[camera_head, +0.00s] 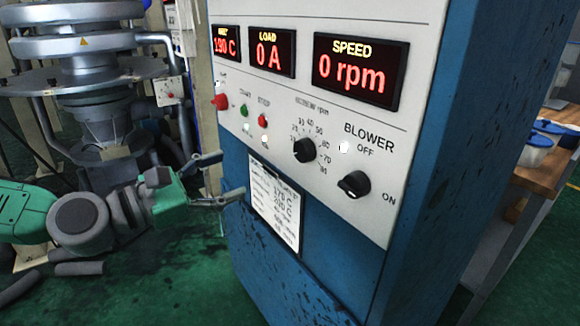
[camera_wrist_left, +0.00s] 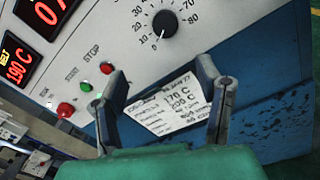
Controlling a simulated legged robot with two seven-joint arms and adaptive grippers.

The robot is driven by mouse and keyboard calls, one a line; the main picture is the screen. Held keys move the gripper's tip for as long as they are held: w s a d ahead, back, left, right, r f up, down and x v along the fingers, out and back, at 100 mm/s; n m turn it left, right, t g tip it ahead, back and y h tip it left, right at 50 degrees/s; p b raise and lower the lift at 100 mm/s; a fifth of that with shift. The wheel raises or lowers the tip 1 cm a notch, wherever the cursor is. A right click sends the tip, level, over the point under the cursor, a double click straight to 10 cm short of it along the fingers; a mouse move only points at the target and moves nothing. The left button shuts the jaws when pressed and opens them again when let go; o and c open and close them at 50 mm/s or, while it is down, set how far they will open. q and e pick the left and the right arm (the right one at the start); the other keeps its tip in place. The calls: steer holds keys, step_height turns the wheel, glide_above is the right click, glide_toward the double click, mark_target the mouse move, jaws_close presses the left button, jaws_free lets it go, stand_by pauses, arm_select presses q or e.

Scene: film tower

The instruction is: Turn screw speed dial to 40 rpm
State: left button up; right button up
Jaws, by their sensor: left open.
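The black screw speed dial (camera_head: 306,150) sits on the white panel of the blue cabinet, inside a printed rpm scale. In the left wrist view the dial (camera_wrist_left: 165,24) is at the top, beyond the fingertips, with its pointer near 0. The speed display (camera_head: 357,72) reads 0 rpm. My left gripper (camera_head: 222,177) is open and empty at the cabinet's left edge, below and left of the dial and apart from it. Its two fingers (camera_wrist_left: 160,95) frame the lower panel in the left wrist view. My right gripper is out of view.
The black blower switch (camera_head: 354,184) is right of and below the dial. A red button (camera_head: 262,121), a green button (camera_head: 244,110) and a red knob (camera_head: 220,101) are to its left. A paper card (camera_head: 275,207) hangs below. A wooden bench (camera_head: 545,165) stands at right.

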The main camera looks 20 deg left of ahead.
arm_select(q)
steer(key=b, duration=0.1)
glide_toward(299, 153)
steer(key=d, duration=0.3)
steer(key=w, duration=0.4)
steer(key=w+b, duration=0.1)
steer(key=w, duration=0.2)
steer(key=shift+d, duration=0.35)
steer(key=d, duration=0.2)
steer(key=shift+w+d+r, duration=0.2)
steer(key=shift+w+d, duration=0.15)
steer(key=shift+w, duration=0.05)
steer(key=shift+d, duration=0.2)
steer(key=shift+a, duration=0.55)
steer(key=c, duration=1.1)
steer(key=shift+a+f, duration=0.1)
steer(key=shift+a, duration=0.05)
steer(key=shift+c, duration=0.3)
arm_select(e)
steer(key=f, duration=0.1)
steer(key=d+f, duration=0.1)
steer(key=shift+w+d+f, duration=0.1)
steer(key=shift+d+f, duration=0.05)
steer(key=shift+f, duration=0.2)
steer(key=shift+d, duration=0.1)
